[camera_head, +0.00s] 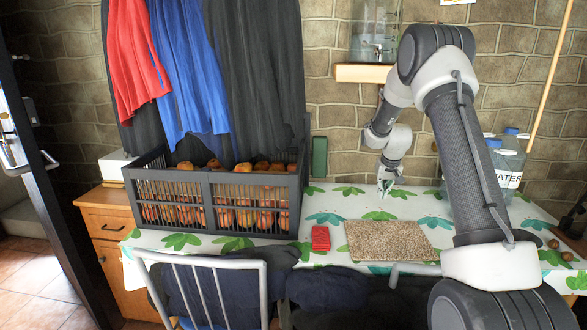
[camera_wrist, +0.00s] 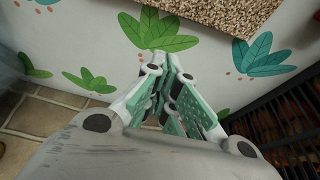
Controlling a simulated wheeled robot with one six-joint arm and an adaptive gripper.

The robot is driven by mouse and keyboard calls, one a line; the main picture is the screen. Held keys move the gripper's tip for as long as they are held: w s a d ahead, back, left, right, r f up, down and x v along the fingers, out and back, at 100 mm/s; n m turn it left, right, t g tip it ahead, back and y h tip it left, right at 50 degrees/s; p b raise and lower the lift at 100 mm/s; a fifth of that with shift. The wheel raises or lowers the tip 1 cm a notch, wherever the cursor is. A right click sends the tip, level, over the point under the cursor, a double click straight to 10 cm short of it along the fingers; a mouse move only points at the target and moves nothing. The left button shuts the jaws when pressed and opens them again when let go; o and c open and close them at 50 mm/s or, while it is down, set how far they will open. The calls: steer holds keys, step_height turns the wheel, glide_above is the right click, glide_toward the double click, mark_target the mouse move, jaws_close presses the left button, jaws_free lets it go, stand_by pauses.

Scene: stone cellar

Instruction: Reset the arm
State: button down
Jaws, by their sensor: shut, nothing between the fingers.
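My gripper (camera_head: 385,188) hangs at the end of my arm over the back part of the table (camera_head: 330,205), pointing down. In the wrist view my gripper (camera_wrist: 170,62) shows its green-padded fingers drawn together with nothing between them. The fingertips appear above the leaf-patterned white tablecloth (camera_wrist: 85,35). I cannot tell how high they are above the cloth. My arm bends up and over from the right side of the head view.
A dark crate of orange fruit (camera_head: 170,187) stands on the table's left. A red folded cloth (camera_head: 320,238) and a brown mat (camera_head: 385,241) lie in front. Water jugs (camera_head: 508,160) stand behind my arm.

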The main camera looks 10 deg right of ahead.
steer(key=s+f, duration=0.1)
steer(key=s, duration=0.1)
steer(key=s+a+g, duration=0.1)
steer(key=s, duration=0.2)
steer(key=s+f+g, duration=0.1)
steer(key=s, duration=0.1)
steer(key=shift+s+a+f+y, duration=0.25)
steer(key=shift+f+y, duration=0.05)
steer(key=s+a+r+n+t, duration=0.1)
steer(key=s+a+r, duration=0.3)
steer(key=s+r, duration=0.4)
steer(key=s+a+r+t, duration=0.1)
steer(key=s+a+r, duration=0.2)
steer(key=s+r, duration=0.6)
steer(key=s+a+r+n, duration=0.1)
steer(key=s+a+r, duration=0.3)
steer(key=s, duration=1.6)
steer(key=shift+a+r+n+t, duration=0.3)
steer(key=shift+r+t, duration=0.1)
steer(key=shift+r, duration=1.9)
steer(key=c, duration=2.2)
jaws_free()
